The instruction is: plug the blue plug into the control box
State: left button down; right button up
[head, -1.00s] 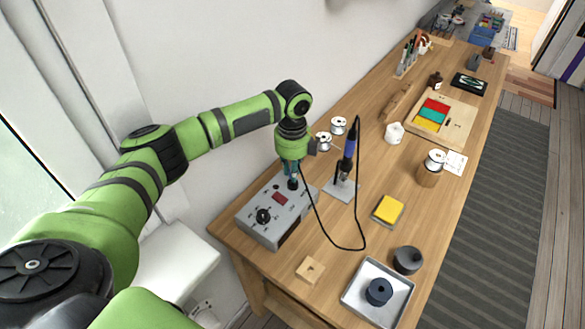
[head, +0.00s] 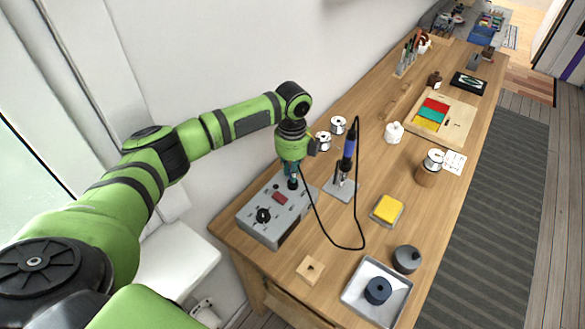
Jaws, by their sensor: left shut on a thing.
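The grey control box (head: 265,228) sits at the near left of the workbench, with a black dial and a red display on its top. My left gripper (head: 291,178) points down over the box's far right part and is shut on the plug. The plug (head: 293,184) shows as a small dark piece at the box's top face; its blue colour is hard to make out. Whether it is seated in a socket or only touching I cannot tell. A black cable (head: 325,233) loops from there over the table to the blue-handled iron. My right gripper is not in view.
The soldering iron (head: 349,150) stands upright in its stand right of the box. A yellow sponge (head: 388,208), a wooden block (head: 310,269), a metal tray (head: 352,292) and a dark round pot (head: 407,259) lie to the right and front. Solder spools (head: 338,125) stand behind.

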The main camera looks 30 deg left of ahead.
pick_arm(q)
jog(key=shift+f, duration=0.55)
jog(key=shift+p, duration=0.3)
dwell(0.3)
jog(key=shift+f, duration=0.5)
dwell(0.5)
dwell(0.8)
jog(key=c, duration=1.1)
grip_release()
jog(key=o, duration=0.5)
jog(key=shift+c, duration=0.2)
